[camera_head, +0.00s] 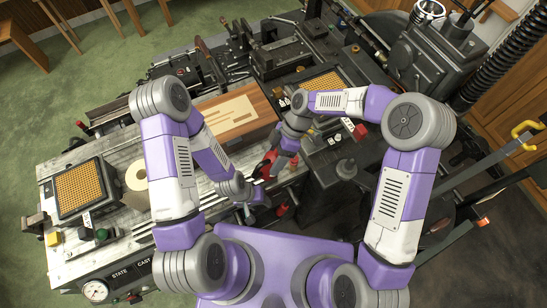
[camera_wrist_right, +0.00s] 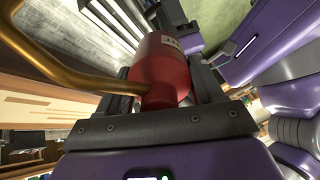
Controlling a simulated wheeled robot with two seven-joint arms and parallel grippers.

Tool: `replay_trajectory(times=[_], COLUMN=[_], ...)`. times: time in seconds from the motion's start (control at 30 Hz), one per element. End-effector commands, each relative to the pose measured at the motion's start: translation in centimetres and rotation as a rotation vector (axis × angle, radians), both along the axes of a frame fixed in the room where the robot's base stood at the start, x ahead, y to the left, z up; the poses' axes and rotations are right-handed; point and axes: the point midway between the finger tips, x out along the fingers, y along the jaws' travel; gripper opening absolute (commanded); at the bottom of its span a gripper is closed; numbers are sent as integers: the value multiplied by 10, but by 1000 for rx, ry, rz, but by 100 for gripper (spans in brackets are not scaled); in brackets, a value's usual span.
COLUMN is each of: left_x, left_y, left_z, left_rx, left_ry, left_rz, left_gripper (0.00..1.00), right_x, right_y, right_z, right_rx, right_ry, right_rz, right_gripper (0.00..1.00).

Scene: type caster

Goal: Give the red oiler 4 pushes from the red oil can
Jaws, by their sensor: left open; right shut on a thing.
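The red oil can (camera_head: 268,165) is at my right gripper (camera_head: 274,156), near the front edge of the machine bed. In the right wrist view the red can (camera_wrist_right: 163,70) sits between the jaws, which are shut on it. Its brass spout (camera_wrist_right: 70,72) curves away to the left; the spout's tip is out of that view. My left gripper (camera_head: 250,208) is open and empty, lower and a little left of the can. Small red parts show on the machine, one (camera_head: 281,210) below the can and one (camera_head: 360,131) to its right. I cannot tell which is the red oiler.
A wooden type case (camera_head: 230,115) lies on the bench behind my left arm. The dark casting machine (camera_head: 440,60) fills the right back. A yellow-handled lever (camera_head: 522,130) stands at the right.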

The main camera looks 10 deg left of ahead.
Motion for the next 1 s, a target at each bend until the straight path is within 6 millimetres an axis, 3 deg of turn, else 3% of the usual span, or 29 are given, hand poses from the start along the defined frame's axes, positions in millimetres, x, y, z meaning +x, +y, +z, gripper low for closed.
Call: replay_trajectory(times=[0.6,1.0], left_x=[0,0], left_y=[0,0], left_z=[-47,-53], left_rx=[0,0], left_ry=[0,0], left_rz=[0,0], left_gripper=[49,49], right_x=[0,0], right_y=[1,1], right_z=[-50,-57], right_rx=[1,0], right_ry=[1,0], right_rz=[0,1], right_gripper=[30,30])
